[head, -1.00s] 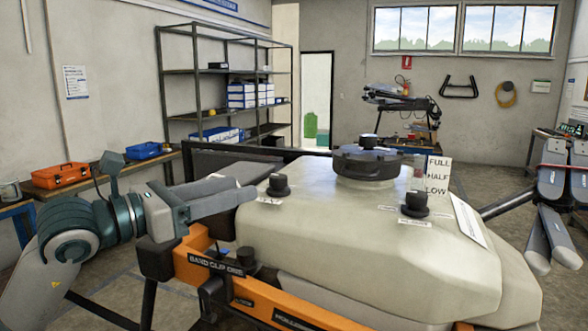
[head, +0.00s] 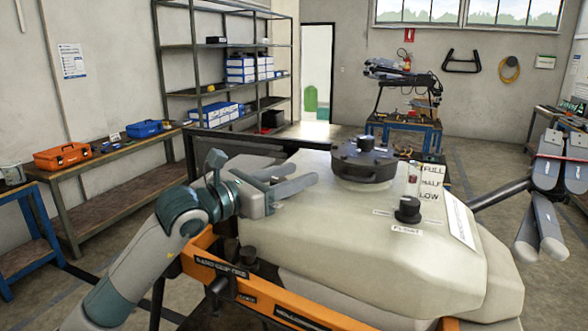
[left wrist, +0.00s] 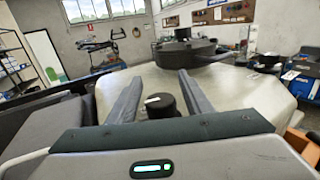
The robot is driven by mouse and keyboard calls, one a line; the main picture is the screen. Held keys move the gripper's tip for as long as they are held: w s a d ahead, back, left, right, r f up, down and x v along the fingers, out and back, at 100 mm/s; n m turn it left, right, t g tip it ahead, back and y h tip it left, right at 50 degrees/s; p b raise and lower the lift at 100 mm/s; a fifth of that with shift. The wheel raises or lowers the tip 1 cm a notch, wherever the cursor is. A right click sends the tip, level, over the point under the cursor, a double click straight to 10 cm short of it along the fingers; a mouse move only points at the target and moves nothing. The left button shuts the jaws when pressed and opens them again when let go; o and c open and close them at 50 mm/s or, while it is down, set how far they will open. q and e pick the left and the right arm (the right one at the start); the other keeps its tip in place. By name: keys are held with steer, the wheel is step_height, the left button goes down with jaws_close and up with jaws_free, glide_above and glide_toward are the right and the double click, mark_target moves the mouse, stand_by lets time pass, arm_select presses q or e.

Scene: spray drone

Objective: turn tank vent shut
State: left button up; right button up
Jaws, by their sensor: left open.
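The pale tank (head: 330,225) of the drone fills the middle of the head view. A black knob (left wrist: 160,105) with a white mark shows in the left wrist view between my left gripper's two fingers. The fingers look apart from it on both sides; I cannot tell whether either touches it. A second black knob (head: 407,209) stands on the right side, beside a label. The round black lid (head: 364,165) is on top. My right gripper is not in view.
An orange frame (head: 225,270) runs along the tank's near side. Folded grey drone parts (head: 548,190) stand at the right. A level gauge (head: 413,180) rises beside the lid. A workbench with an orange toolbox (head: 62,156) is at the left.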

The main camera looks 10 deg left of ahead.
arm_select(q)
steer(key=shift+c, duration=0.7)
steer(key=c, duration=0.9)
steer(key=shift+w+d+f+t+y+b, duration=0.1)
steer(key=shift+t+y+b, duration=0.25)
steer(key=shift+b, duration=0.2)
steer(key=shift+w+a+n+t+y+b, duration=0.1)
steer(key=shift+a+n+t+y+b, duration=0.2)
steer(key=shift+n+y, duration=0.35)
steer(key=o, duration=1)
steer(key=shift+o, duration=0.2)
